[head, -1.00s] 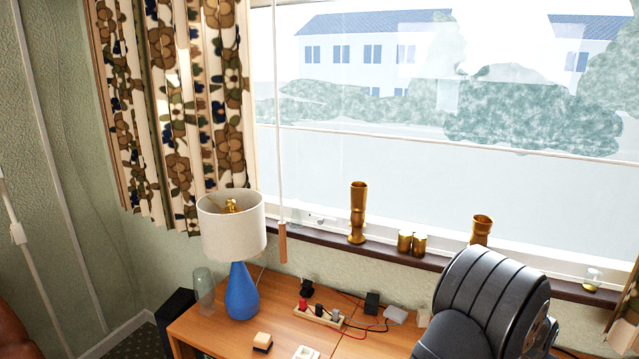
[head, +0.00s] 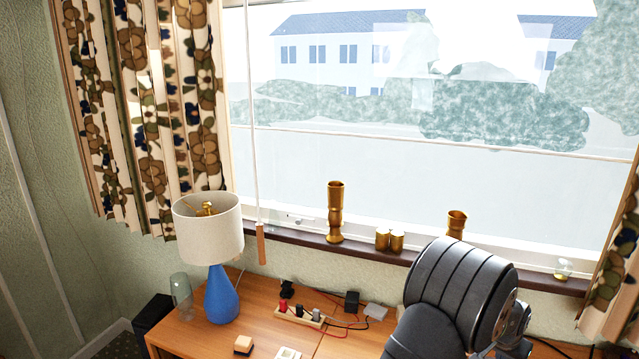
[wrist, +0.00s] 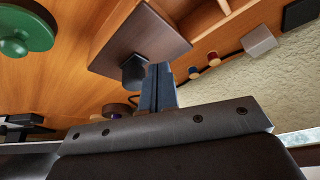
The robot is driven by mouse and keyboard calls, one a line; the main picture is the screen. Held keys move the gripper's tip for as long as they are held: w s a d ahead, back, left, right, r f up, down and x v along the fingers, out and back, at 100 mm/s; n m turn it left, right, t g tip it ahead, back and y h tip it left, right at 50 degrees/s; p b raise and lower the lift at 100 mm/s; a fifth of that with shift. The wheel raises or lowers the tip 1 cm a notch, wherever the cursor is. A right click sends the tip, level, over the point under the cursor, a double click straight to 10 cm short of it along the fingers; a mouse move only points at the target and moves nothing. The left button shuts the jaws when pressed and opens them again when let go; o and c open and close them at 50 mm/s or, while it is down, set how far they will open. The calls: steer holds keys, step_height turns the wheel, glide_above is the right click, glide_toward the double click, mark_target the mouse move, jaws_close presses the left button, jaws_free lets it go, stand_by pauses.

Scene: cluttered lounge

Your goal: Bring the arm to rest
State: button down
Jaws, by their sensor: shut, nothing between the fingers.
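My gripper (wrist: 158,76) shows in the wrist view with its two dark fingers together, shut and empty. A square brown wooden piece (wrist: 150,28) with a dark knob-like part lies just beyond the fingertips; whether they touch it I cannot tell. In the head view a dark ribbed link of my arm (head: 460,295) rises at the lower right, in front of the wooden table. The gripper itself is not visible there.
The wooden table (head: 255,325) holds a blue lamp (head: 221,296), a glass jar (head: 181,296), a socket strip with plugs (head: 300,315) and cables. Brass vases (head: 335,212) stand on the windowsill (head: 365,252). A green round object (wrist: 25,28) lies left in the wrist view.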

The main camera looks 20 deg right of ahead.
steer(key=shift+s+d+f, duration=0.3)
steer(key=shift+s+f, duration=0.05)
steer(key=shift+f, duration=0.3)
steer(key=w+a, duration=0.4)
steer(key=shift+w, duration=0.15)
steer(key=shift+a+r, duration=0.1)
steer(key=w+a+r+n+t, duration=0.1)
steer(key=w+a+r, duration=0.1)
steer(key=a+r, duration=0.55)
steer(key=w+a+r+n, duration=0.25)
steer(key=a+r, duration=0.25)
steer(key=a, duration=0.6)
steer(key=w+a+r+n+t, duration=0.1)
steer(key=w+a+r, duration=0.1)
steer(key=a+r, duration=0.55)
steer(key=s+a+r+n, duration=0.1)
steer(key=s+a+n, duration=0.25)
steer(key=a, duration=1.35)
steer(key=s+a+f+n+t+y, duration=0.1)
steer(key=s+a+f, duration=0.1)
steer(key=s+a, duration=0.3)
steer(key=s+a+f+n+y, duration=0.1)
steer(key=s+a+f, duration=0.2)
steer(key=s+a, duration=0.2)
steer(key=a, duration=0.3)
steer(key=shift+f+t, duration=0.3)
steer(key=shift+t, duration=0.1)
